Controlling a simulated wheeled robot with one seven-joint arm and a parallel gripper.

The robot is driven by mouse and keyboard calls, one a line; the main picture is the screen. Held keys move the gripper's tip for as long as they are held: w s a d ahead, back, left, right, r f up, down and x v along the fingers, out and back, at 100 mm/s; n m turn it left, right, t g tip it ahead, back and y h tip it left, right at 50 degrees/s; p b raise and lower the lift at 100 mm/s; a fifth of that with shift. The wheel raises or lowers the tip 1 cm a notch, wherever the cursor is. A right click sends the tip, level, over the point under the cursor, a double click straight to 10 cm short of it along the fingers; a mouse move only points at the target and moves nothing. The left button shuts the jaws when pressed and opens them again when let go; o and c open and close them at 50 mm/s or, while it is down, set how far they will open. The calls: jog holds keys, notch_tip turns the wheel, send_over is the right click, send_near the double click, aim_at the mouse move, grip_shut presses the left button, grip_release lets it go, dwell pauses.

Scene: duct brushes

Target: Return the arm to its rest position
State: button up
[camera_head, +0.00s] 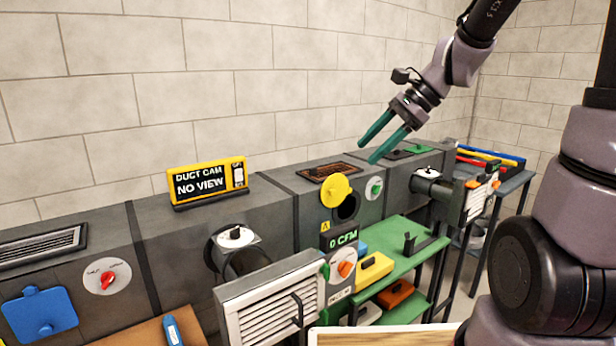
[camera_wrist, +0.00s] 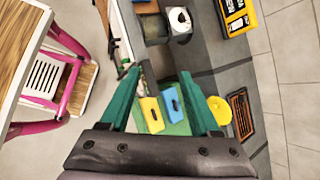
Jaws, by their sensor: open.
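My gripper (camera_head: 383,148) is at the upper right of the head view, raised above the grey duct (camera_head: 270,207). Its two teal fingers are apart with nothing between them, pointing down and left. In the wrist view, my gripper (camera_wrist: 160,95) shows open fingers. Between and beyond them are a yellow block (camera_wrist: 151,114) and a blue block (camera_wrist: 173,103) on a green shelf, well below. My arm reaches in from the upper right of the head view, bent at the wrist.
A yellow "NO VIEW" sign (camera_head: 209,181) stands on the duct. A yellow round cover (camera_head: 335,191) is by an opening. A louvred grille (camera_head: 270,308) stands in front. A green shelf cart (camera_head: 398,262) is at right. A pink-framed stool (camera_wrist: 50,80) and wooden tabletop (camera_wrist: 22,38) show in the wrist view.

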jog(key=s+d+r+n+t+h, duration=0.5)
jog(key=s+d+r+n, duration=0.3)
jog(key=s+d+n, duration=0.2)
jog(key=shift+s+d+r+h, duration=0.15)
jog(key=shift+s+d+h, duration=0.1)
jog(key=shift+d+h, duration=0.2)
